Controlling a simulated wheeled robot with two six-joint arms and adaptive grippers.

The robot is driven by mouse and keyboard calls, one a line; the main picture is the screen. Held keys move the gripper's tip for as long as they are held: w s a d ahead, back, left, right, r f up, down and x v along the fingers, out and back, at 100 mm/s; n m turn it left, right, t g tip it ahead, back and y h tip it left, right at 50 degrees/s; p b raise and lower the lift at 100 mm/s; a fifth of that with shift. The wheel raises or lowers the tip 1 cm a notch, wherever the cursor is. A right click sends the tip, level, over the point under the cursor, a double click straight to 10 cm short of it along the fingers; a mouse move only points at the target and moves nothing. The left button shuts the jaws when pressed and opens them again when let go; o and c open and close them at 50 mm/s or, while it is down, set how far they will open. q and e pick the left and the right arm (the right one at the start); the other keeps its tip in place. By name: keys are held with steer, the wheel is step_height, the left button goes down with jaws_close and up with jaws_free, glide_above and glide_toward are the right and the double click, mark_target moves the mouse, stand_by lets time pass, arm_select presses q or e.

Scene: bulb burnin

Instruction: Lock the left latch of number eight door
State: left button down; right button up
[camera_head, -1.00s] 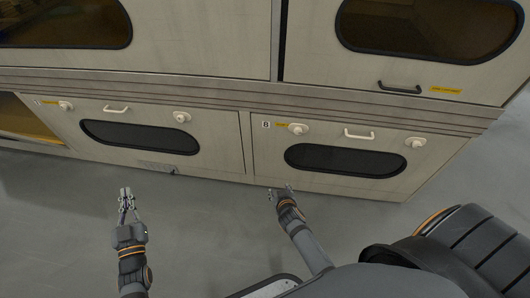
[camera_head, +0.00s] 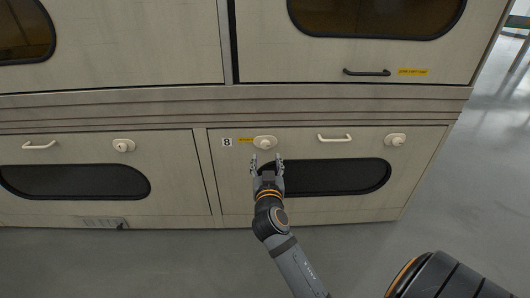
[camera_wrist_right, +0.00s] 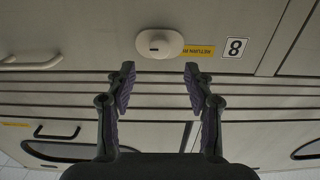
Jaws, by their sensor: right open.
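The number eight door (camera_head: 405,180) is a cream panel with a dark oval window, marked by an "8" label (camera_head: 227,142). Its left latch (camera_head: 264,142) is a cream round knob on an oval plate, at the door's upper left. My right gripper (camera_head: 267,163) is open and empty, just below the left latch in the head view, fingers pointing toward it. In the right wrist view, the left latch (camera_wrist_right: 160,43) shows beyond and between the open fingertips (camera_wrist_right: 159,85), with a small dark slot on the knob. They look apart. My left gripper is out of view.
The door has a cream handle (camera_head: 335,138) in the middle and a right latch (camera_head: 395,140). A neighbouring door with its own latch (camera_head: 123,146) is on the left. A dark handle (camera_head: 366,72) sits on the panel above. The grey floor is clear.

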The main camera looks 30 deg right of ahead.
mark_target(265, 146)
steer(key=b+x, duration=0.1)
steer(key=x, duration=0.5)
steer(key=shift+w+d+f, duration=0.1)
steer(key=shift+w+d, duration=0.15)
steer(key=shift+w, duration=0.05)
jaws_close()
